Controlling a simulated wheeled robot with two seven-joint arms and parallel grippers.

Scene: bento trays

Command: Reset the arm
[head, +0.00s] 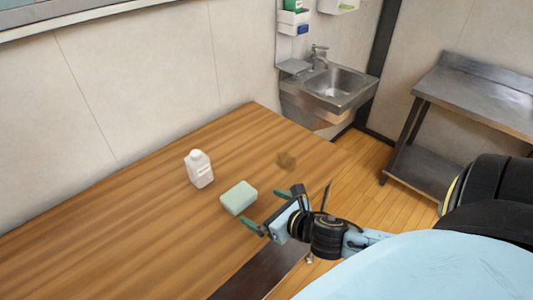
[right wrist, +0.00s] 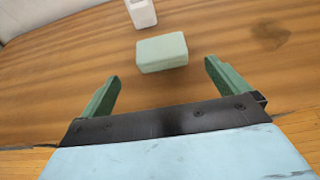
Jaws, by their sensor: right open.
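My right gripper (head: 266,210) is open and empty over the front right edge of the wooden table. Its two green fingers show spread apart in the right wrist view (right wrist: 162,85). A pale green sponge (head: 239,198) lies on the table just beyond the fingertips, apart from them. It also shows in the right wrist view (right wrist: 162,52), ahead of the gap between the fingers. My left gripper is not in view.
A white bottle (head: 200,169) stands upright behind the sponge on the wooden table (head: 110,225). A brown stain (head: 287,160) marks the tabletop to the right. A metal sink (head: 335,88) and a steel shelf table (head: 480,95) stand beyond. The table's left part is clear.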

